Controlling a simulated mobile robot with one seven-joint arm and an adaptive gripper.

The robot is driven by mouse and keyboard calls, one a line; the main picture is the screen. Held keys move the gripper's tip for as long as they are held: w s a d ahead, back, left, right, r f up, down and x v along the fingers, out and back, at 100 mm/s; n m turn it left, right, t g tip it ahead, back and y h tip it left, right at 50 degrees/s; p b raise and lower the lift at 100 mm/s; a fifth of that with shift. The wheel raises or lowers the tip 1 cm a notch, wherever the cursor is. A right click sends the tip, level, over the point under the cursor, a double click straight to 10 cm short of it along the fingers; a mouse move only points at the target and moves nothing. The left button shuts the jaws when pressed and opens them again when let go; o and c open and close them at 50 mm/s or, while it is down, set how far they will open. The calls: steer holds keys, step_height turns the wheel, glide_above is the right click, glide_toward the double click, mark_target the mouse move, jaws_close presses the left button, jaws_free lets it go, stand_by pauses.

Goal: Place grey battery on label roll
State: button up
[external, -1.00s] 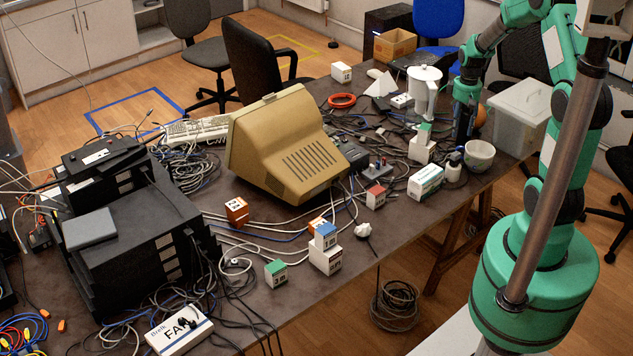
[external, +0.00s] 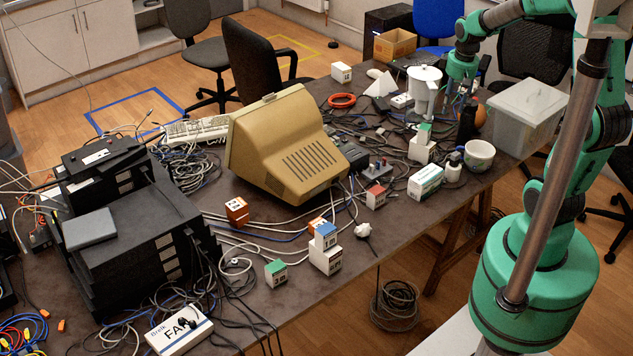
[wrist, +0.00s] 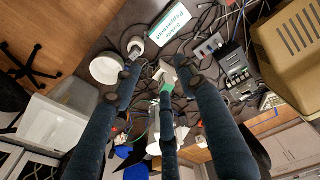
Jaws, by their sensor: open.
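My gripper (external: 462,98) is over the far right of the table in the external view, its fingers pointing down. In the wrist view my gripper (wrist: 160,78) shows its long dark fingers spread apart, open, with nothing held. A flat grey block (external: 89,229) lies on the black stacked equipment at the left, far from my gripper; I cannot tell whether it is the grey battery. A red ring (external: 341,100) lies on the table beyond the beige monitor. I cannot tell which thing is the label roll.
A white jug (external: 425,92), a white bowl (external: 479,155), green-topped white boxes (external: 422,148) and a dark upright object (external: 467,122) stand near my gripper. The beige monitor (external: 288,145) fills the middle; cables cover much of the table.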

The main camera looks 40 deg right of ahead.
steer(key=s+a+r+t, duration=0.4)
steer(key=s+a+r, duration=1.1)
steer(key=s+a, duration=0.4)
steer(key=shift+s+y, duration=0.3)
stand_by(0.4)
